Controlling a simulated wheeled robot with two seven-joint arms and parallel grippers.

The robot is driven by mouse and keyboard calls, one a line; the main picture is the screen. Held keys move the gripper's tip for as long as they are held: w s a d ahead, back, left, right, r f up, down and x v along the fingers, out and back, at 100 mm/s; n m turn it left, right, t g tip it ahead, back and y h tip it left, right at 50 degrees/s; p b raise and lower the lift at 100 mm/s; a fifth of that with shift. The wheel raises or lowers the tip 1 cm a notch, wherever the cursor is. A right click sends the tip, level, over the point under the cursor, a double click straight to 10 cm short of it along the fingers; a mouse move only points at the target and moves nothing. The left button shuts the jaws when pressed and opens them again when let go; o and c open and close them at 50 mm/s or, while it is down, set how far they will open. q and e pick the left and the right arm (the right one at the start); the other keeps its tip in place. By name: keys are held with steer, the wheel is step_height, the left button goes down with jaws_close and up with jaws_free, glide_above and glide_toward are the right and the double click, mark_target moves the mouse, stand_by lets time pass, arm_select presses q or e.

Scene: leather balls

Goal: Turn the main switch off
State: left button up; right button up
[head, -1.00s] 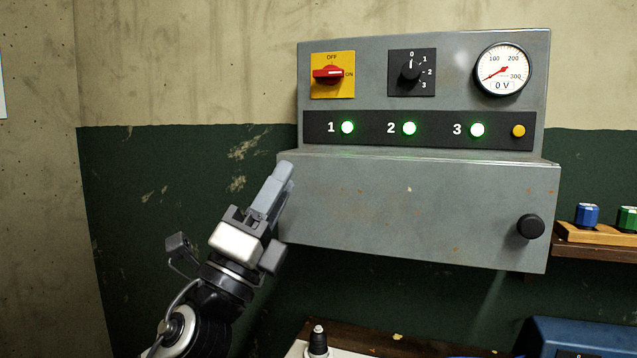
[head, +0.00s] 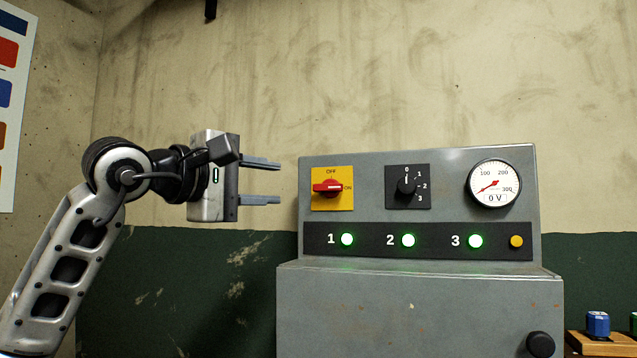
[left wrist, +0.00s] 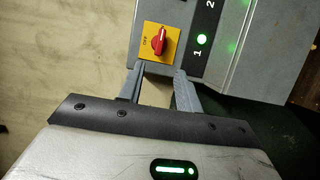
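The main switch is a red rotary handle (head: 327,188) on a yellow plate (head: 345,201), at the upper left of the grey control box (head: 455,167). Its handle lies level, pointing at ON. The switch also shows in the left wrist view (left wrist: 160,40), just beyond the fingertips. My left gripper (head: 279,182) is level, left of the switch and apart from it. Its two fingers are spread one above the other with nothing between them. My right gripper is not in view.
A black selector knob (head: 406,187) near 0 and a gauge (head: 495,184) reading 0 V are right of the switch. A blue object (head: 598,323) sits on a shelf at right. The wall left of the box is clear.

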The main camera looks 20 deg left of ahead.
mark_target(325, 188)
arm_select(q)
steer(key=p+x, duration=0.3)
steer(key=x, duration=0.7)
steer(key=shift+w+d+r, duration=0.1)
steer(key=shift+d, duration=0.05)
steer(key=shift+x, duration=0.75)
steer(key=shift+c, duration=0.3)
steer(key=c, duration=0.6)
